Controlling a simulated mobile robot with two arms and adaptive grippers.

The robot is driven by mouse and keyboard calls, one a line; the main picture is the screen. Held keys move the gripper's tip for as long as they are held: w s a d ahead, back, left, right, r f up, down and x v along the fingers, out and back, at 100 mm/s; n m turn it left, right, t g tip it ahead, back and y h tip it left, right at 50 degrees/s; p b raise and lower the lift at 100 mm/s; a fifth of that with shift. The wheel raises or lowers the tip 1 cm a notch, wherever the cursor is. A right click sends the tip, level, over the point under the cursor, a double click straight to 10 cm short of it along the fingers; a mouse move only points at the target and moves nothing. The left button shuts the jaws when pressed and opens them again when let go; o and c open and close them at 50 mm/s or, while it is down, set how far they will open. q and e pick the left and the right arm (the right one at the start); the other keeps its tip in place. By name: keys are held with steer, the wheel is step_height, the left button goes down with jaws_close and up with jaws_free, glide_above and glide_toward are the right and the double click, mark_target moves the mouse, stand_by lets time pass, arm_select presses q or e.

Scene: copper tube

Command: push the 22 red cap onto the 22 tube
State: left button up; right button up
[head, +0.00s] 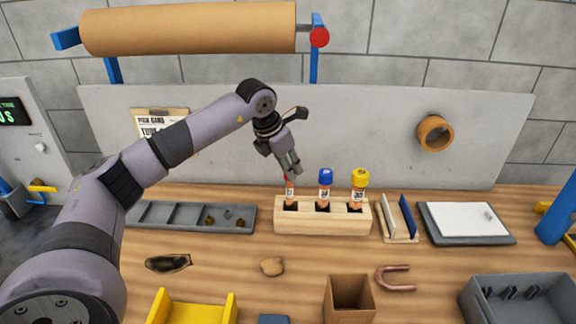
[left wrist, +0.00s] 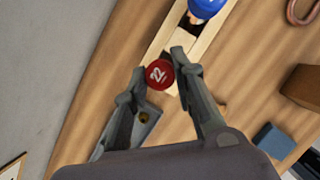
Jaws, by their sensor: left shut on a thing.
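The 22 red cap (left wrist: 159,74) is round, with a white 22 on top, and sits between the fingertips of my left gripper (head: 290,168) in the left wrist view. Only a sliver of red shows under the fingers in the head view. My left gripper is shut on the cap, pointing down over the leftmost slot of the wooden rack (head: 305,227). The 22 tube (head: 290,195), copper-coloured with a white label, stands upright in that slot, directly below the cap. I cannot tell how far the cap sits on the tube. My right gripper is out of view.
A blue-capped tube (head: 325,190) and a yellow-capped tube (head: 359,190) stand in the same rack, close to the right. A grey sectioned tray (head: 170,215) lies left. A cardboard box (head: 349,298) and a copper U-bend (head: 394,283) are in front.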

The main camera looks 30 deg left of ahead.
arm_select(q)
steer(key=shift+f, duration=0.35)
steer(key=o, duration=0.8)
steer(key=v, duration=1.2)
